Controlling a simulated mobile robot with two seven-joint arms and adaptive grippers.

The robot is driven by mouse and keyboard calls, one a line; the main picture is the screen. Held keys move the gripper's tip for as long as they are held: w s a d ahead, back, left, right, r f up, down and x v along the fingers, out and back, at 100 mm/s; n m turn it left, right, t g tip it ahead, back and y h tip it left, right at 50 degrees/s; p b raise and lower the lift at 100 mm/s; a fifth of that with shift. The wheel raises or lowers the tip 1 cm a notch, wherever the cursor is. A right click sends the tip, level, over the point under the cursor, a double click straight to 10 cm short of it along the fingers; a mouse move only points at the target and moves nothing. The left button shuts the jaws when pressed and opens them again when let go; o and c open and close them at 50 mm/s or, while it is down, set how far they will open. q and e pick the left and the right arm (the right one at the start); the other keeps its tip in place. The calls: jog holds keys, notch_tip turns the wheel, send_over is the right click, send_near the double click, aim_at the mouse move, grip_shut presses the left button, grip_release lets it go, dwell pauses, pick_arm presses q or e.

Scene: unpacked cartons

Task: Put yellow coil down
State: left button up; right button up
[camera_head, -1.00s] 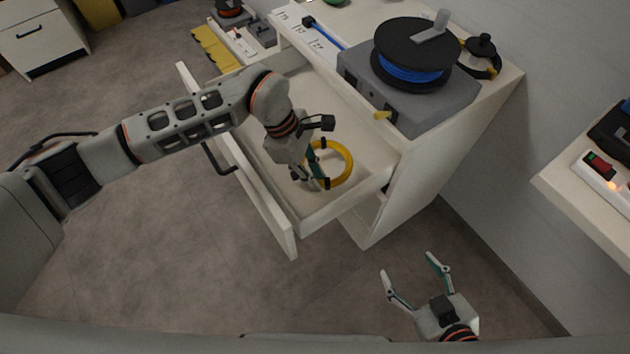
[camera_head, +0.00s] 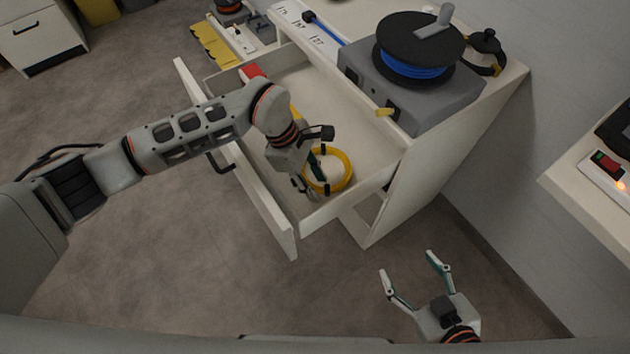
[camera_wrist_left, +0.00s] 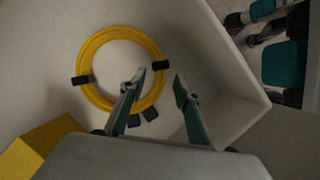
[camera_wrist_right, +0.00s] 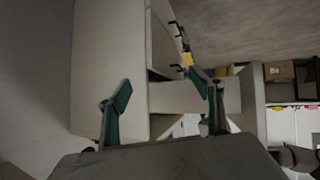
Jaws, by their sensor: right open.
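The yellow coil (camera_head: 349,172), a ring with dark clips, is in the open drawer (camera_head: 278,222), near its front-right corner. In the left wrist view the coil (camera_wrist_left: 98,39) appears to lie flat on the drawer floor. My left gripper (camera_head: 313,190) is over the coil's near left part in the head view. In the left wrist view its fingers (camera_wrist_left: 160,76) stand apart, with the coil's edge seen between them and no clear grip on it. My right gripper (camera_head: 408,264) is open and empty, outside the drawer at lower right.
A grey box (camera_head: 420,112) with a blue cable spool (camera_head: 412,70) stands on the cabinet top. A red object (camera_head: 252,72) lies at the drawer's far end. A yellow block (camera_wrist_left: 45,143) shows beside the coil. A power strip (camera_head: 609,166) is at the right.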

pick_arm(q)
jog(key=p+v, duration=0.2)
jog(key=v, duration=1)
jog(key=shift+p, duration=0.35)
pick_arm(e)
jog(key=shift+s+d+f, duration=0.15)
jog(key=shift+s+d, duration=0.3)
jog(key=shift+s, duration=0.05)
pick_arm(q)
jog(key=shift+r, duration=0.15)
pick_arm(e)
jog(key=shift+w+r, duration=0.2)
jog(key=shift+w, duration=0.05)
